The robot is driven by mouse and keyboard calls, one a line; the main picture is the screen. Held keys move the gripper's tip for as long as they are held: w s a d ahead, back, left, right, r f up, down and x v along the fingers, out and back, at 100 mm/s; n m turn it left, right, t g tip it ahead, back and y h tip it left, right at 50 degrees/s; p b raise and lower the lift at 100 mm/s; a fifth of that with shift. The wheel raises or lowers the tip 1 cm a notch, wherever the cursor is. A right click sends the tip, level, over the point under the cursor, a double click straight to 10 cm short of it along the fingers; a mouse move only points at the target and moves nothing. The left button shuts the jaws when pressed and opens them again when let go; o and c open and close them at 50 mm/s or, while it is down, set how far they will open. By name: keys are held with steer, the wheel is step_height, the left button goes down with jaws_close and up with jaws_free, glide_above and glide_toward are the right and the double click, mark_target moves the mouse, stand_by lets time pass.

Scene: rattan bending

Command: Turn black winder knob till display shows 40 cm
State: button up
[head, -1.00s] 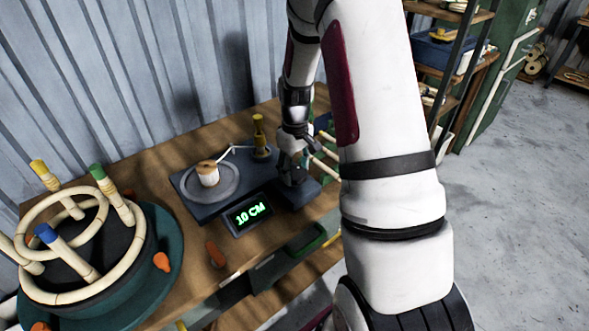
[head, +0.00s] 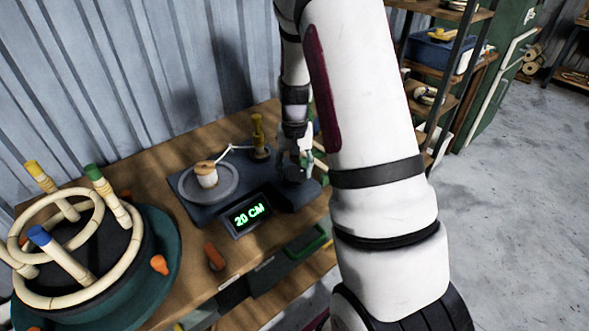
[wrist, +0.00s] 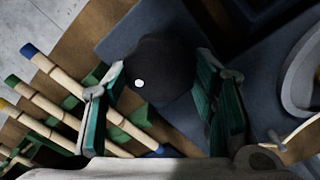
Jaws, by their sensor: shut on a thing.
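The black winder knob (wrist: 160,75) with a white dot on it sits between the two green-padded fingers of my gripper (wrist: 158,98) in the wrist view. My gripper is shut on the knob from above. In the head view my gripper (head: 296,160) is at the right end of the dark winder base, and the knob (head: 294,174) shows partly beneath it. The display (head: 248,215) on the front of the base reads 20 CM in green. A spool (head: 206,176) stands on a grey round plate at the left of the base, with a white strand running to a brass post (head: 258,138).
A round teal stand (head: 165,235) with rattan rings and colour-tipped poles is at the left of the wooden bench (head: 150,160). Rattan sticks with coloured tips (wrist: 75,88) lie beside the base. A corrugated wall is behind.

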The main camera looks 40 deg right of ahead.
mark_target(295, 173)
steer(key=shift+m, duration=0.3)
steer(key=o, duration=1.1)
steer(key=shift+o, duration=0.2)
step_height(295, 173, up, 12)
